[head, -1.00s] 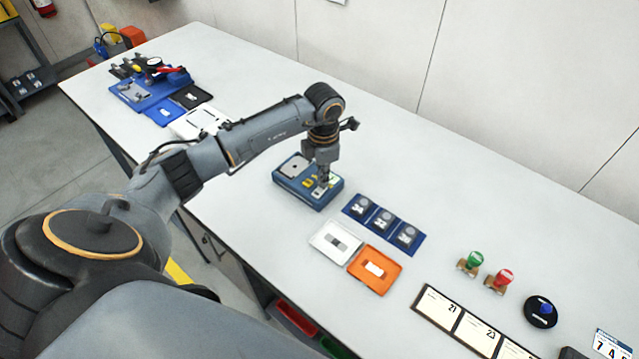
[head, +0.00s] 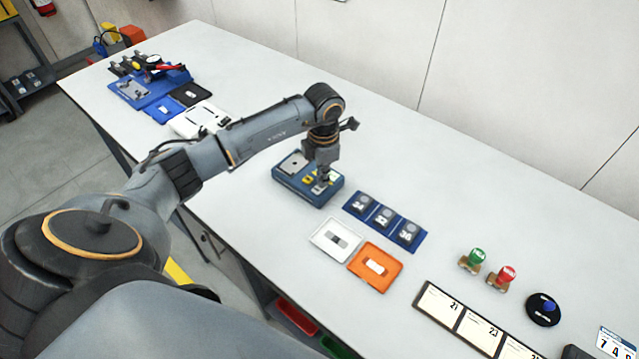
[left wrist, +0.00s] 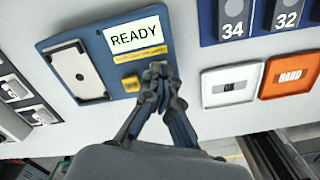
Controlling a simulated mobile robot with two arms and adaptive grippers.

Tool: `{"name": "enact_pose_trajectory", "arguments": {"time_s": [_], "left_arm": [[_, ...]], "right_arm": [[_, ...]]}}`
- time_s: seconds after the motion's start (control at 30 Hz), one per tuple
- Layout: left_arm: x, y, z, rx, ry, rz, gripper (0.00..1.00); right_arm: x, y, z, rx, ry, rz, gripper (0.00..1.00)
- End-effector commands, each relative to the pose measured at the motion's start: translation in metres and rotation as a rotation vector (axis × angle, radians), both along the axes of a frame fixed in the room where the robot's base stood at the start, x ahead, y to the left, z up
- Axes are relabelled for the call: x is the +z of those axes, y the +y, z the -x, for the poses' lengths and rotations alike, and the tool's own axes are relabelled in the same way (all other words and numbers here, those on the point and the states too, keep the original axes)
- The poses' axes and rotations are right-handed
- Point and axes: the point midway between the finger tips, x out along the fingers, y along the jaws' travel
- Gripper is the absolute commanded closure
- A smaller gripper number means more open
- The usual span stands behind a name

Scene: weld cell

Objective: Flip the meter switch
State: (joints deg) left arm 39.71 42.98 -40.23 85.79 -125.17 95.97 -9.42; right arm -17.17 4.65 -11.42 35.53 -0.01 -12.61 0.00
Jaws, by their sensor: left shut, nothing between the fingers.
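The meter (head: 296,190) is a blue box on the white bench, with a grey plate (left wrist: 75,71) on its left part. In the left wrist view its screen (left wrist: 136,35) reads READY, and a yellow label and a yellow block (left wrist: 131,84) sit below the screen. My left gripper (head: 322,185) is over the meter's right part, pointing down, its fingers shut with nothing between them. In the left wrist view the fingertips (left wrist: 158,70) are right of the yellow block and cover that part of the meter. The switch cannot be made out; it may be behind the fingers. My right gripper is not in view.
Right of the meter lie a blue holder (head: 363,223) with numbered blocks, a white tray (head: 322,238) and an orange tray (head: 390,256). Green (head: 476,257) and red (head: 506,272) stamps stand farther right. The bench behind the meter is clear.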

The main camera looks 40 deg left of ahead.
Motion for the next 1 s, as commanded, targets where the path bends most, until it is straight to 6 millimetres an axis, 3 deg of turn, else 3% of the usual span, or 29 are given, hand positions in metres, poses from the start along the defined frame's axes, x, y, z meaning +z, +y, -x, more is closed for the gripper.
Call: {"name": "enact_pose_trajectory", "arguments": {"time_s": [0.23,1.0], "left_arm": [[0.002,0.000,0.002,0.000,0.006,-0.002,1.00],[0.065,0.000,0.001,-0.001,0.003,-0.002,1.00]], "right_arm": [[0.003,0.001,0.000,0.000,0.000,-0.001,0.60],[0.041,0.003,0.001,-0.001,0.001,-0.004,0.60]]}}
